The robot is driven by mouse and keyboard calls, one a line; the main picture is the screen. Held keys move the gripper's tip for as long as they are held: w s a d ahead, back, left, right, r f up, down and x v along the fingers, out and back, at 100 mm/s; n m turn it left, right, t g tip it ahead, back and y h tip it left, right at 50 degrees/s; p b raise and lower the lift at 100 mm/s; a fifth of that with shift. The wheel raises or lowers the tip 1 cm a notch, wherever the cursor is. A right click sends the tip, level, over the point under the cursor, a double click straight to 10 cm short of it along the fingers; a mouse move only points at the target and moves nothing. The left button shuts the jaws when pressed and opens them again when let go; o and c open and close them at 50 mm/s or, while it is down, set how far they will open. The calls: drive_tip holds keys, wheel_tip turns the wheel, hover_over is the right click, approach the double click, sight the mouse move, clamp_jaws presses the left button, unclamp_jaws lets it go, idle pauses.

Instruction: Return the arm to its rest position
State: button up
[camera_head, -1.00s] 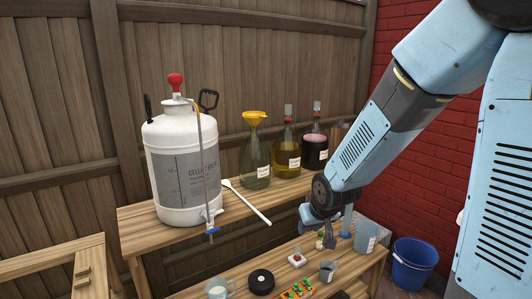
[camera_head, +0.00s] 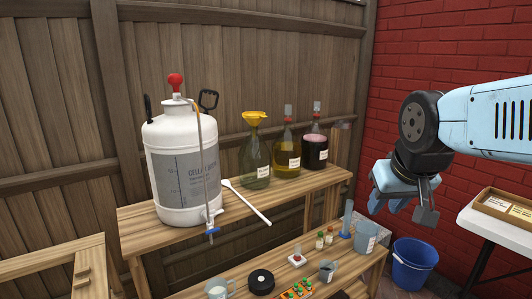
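My arm reaches in from the right edge, and my gripper (camera_head: 410,212) hangs at its end in front of the brick wall. It is in the air, to the right of the wooden bench and above the blue bucket (camera_head: 413,265).
A white keg (camera_head: 165,190) and several bottles, one with a yellow funnel (camera_head: 255,118), stand on the upper shelf (camera_head: 290,196). The lower shelf holds a jug (camera_head: 365,238), a black disc (camera_head: 261,281) and small items. A white table (camera_head: 485,222) with a wooden tray (camera_head: 505,207) stands right.

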drive_tip(key=s, duration=0.2)
drive_tip(key=r, duration=0.1)
drive_tip(key=shift+s+d, duration=0.35)
drive_tip(key=shift+s, duration=0.05)
